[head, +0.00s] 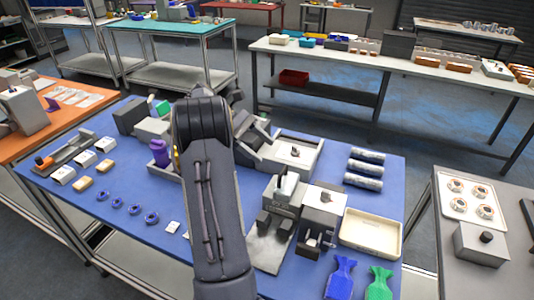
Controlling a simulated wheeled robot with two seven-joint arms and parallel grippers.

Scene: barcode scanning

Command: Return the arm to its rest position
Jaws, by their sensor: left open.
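My left arm rises from the bottom middle of the head view and reaches over the blue-topped table (130,225). My left gripper (258,130) shows just right of the arm's dark upper link, above the back part of the table. It is open, and I see nothing held in it. The arm's links partly hide it and the table middle. My right gripper is not in view.
A grey-and-white device (284,192) stands close right of my arm. A purple object (160,152) stands close left. A cream tray (371,234), silver rolls (364,168), blue rings (134,209) and blue and green pouches (341,279) lie around.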

